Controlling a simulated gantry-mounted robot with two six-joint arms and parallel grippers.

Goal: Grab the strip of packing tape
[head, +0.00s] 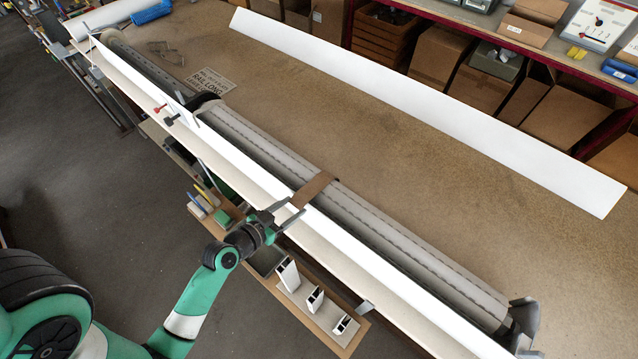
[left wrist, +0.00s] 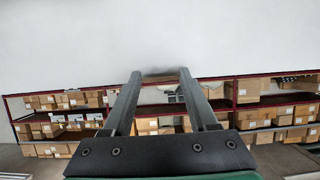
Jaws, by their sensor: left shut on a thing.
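The strip of packing tape (head: 316,188) is brown and lies across the long grey padded roll and the white profile beside it in the head view. Its near end reaches my left gripper (head: 283,216), which comes in from the lower left. The gripper's fingers are at that end, shut on the tape. In the left wrist view my left gripper (left wrist: 161,72) shows two dark fingers with a thin brownish piece between their tips. The tape's exact edge between the fingers is too small to make out. My right gripper is not in view.
A long white profile (head: 420,105) lies on the brown table beyond the padded roll (head: 400,247). A small board with white profile samples (head: 315,298) sits below my left gripper. A shelf with cardboard boxes (head: 445,58) stands at the back right.

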